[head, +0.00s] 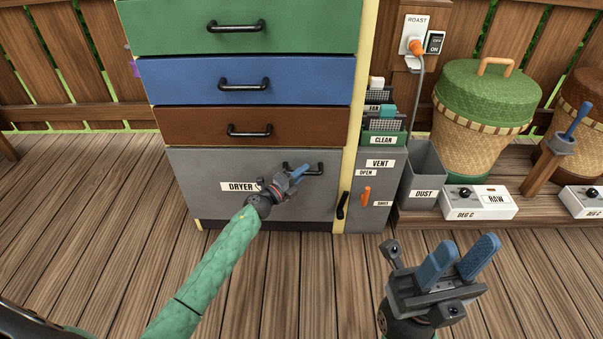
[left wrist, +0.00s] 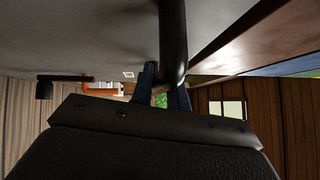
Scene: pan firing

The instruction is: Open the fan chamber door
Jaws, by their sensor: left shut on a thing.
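The grey door labelled DRYER (head: 215,165) is the lowest front of the cabinet in the head view. It looks shut, flush under the brown drawer. No label on it reads "fan chamber". Its black bar handle (head: 318,168) is at the upper right of the door. My left gripper (head: 299,173) is shut on this handle, its arm crossing in front of the door. The left wrist view shows the dark bar (left wrist: 172,40) between the fingers of my left gripper (left wrist: 163,92). My right gripper (head: 467,246) is open and empty, over the deck at front right.
A black lever (head: 342,205) sits by the door's right edge. The grey VENT box (head: 378,185) with an orange lever stands right of it, beside the DUST bin (head: 424,175). Green, blue and brown drawers (head: 180,126) are above. The wooden deck (head: 300,290) in front is clear.

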